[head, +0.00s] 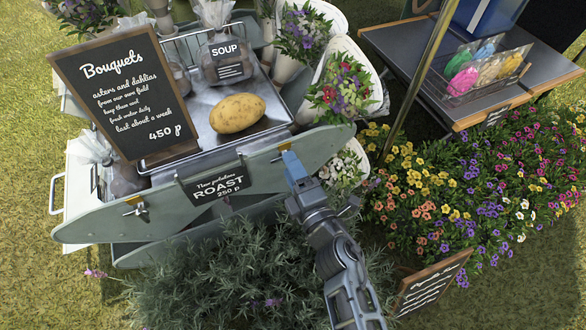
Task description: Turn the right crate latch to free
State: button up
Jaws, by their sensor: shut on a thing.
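The grey-green front board (232,186) of the crate runs across the middle of the head view. The left latch (137,208), a small metal piece, sits near the board's left end. My gripper (286,157) reaches up from the lower right to the right part of the board. It is shut on the right latch (277,158), of which only a small bit shows beside the fingers. The fingers hide the rest, so I cannot tell which way it is turned.
A potato (237,113) lies on the metal scale tray behind the board. A chalkboard sign (122,92) stands at left. A ROAST label (217,187) hangs on the board. Lavender (230,275) grows below, and flowers (450,195) crowd the right. A dark table (440,70) stands at upper right.

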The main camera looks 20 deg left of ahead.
jog(key=o, duration=1)
jog(key=shift+o, duration=0.2)
jog(key=p+v, duration=0.3)
jog(key=v, duration=0.5)
